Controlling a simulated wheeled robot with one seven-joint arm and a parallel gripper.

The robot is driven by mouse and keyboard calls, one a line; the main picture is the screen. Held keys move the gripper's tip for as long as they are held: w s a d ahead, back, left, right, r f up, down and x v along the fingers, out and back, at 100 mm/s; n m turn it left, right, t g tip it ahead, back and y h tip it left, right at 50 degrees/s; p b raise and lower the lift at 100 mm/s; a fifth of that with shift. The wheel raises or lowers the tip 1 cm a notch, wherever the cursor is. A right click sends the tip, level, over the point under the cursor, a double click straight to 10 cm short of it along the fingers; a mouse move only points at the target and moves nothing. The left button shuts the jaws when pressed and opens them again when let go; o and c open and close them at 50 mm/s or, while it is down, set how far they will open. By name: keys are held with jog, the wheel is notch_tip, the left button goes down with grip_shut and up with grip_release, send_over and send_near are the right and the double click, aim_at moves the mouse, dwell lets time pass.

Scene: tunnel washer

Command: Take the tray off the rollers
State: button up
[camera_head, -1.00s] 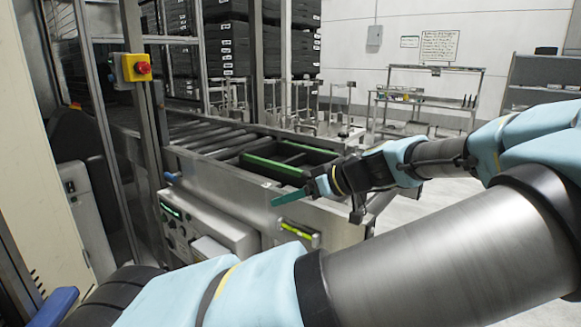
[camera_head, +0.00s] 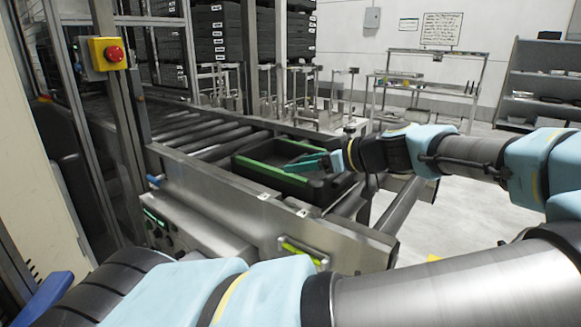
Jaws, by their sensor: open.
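The tray (camera_head: 262,173) is a black open box with green strips along its edges. It sits at the near end of the roller conveyor (camera_head: 200,135), behind the steel side rail. My gripper (camera_head: 308,163) has teal fingers and reaches in from the right, over the tray's right part. Its fingers look to be above or at the tray's inside. I cannot tell whether they touch it. The gripper is open and holds nothing that I can see. The tray's far right corner is partly hidden by my gripper and wrist.
The steel side rail (camera_head: 255,205) runs along the conveyor's front, with a control box below. A post with a red emergency stop button (camera_head: 113,53) stands at left. Stacked black trays (camera_head: 217,35) stand behind. Floor is free at right, before a shelf rack (camera_head: 540,85).

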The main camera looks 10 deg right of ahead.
aim_at(273, 168)
jog(key=x, duration=0.2)
jog(key=shift+w+a+f, duration=0.1)
jog(key=shift+w+a, duration=0.15)
jog(key=p+x, duration=0.2)
jog(key=x, duration=0.2)
jog(key=shift+a, duration=0.3)
jog(key=shift+w+a+f, duration=0.2)
jog(key=shift+w+a, duration=0.05)
jog(key=shift+w, duration=0.05)
grip_shut()
